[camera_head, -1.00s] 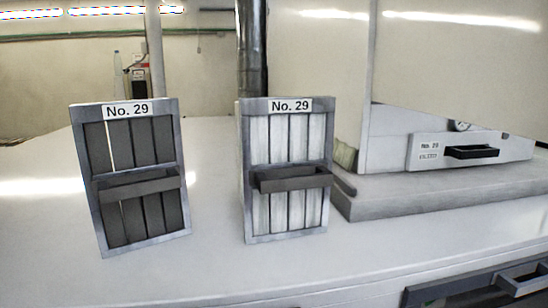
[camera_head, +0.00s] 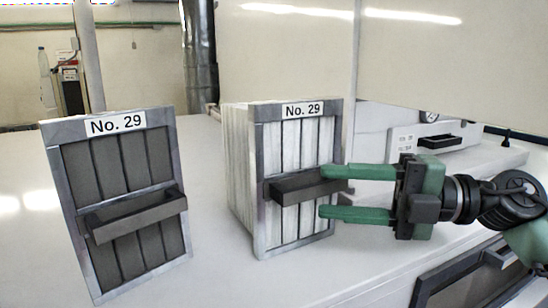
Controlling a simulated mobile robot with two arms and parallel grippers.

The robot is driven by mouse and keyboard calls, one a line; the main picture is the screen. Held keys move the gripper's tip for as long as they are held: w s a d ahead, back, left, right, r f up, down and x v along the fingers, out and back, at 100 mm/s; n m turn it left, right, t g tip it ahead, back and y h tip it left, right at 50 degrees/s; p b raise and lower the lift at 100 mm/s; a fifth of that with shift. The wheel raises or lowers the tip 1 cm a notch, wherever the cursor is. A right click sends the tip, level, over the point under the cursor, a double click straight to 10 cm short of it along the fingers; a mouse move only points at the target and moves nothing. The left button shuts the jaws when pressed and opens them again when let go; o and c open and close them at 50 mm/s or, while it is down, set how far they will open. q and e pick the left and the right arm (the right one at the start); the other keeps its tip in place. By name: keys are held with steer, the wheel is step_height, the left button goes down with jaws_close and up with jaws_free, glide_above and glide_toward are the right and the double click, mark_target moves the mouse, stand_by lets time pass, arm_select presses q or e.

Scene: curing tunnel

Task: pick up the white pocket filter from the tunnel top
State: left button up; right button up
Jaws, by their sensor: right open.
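The white pocket filter (camera_head: 292,133) stands upright on the white tunnel top (camera_head: 225,275), in the middle of the head view. It has a grey frame, white pockets, a "No. 29" label and a dark grey handle bar (camera_head: 290,190) across its front. My right gripper (camera_head: 322,192) comes in from the right with green fingers. It is open, one finger above the other, with the tips at the right end of the handle. I cannot tell whether they touch it. My left gripper is not in view.
A similar filter with dark pockets (camera_head: 105,158), also labelled "No. 29", stands to the left with a gap between. A white housing with a black-handled drawer (camera_head: 440,141) is behind on the right.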

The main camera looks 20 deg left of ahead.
mark_target(306, 192)
steer(key=p+x, duration=0.2)
steer(key=x, duration=0.2)
steer(key=shift+s+d, duration=0.1)
steer(key=shift+s, duration=0.1)
steer(key=shift+f+x, duration=0.2)
steer(key=shift+x, duration=1)
steer(key=shift+w, duration=0.1)
steer(key=shift+d+f, duration=0.1)
steer(key=shift+d, duration=0.05)
steer(key=shift+w+d, duration=0.1)
jaws_close()
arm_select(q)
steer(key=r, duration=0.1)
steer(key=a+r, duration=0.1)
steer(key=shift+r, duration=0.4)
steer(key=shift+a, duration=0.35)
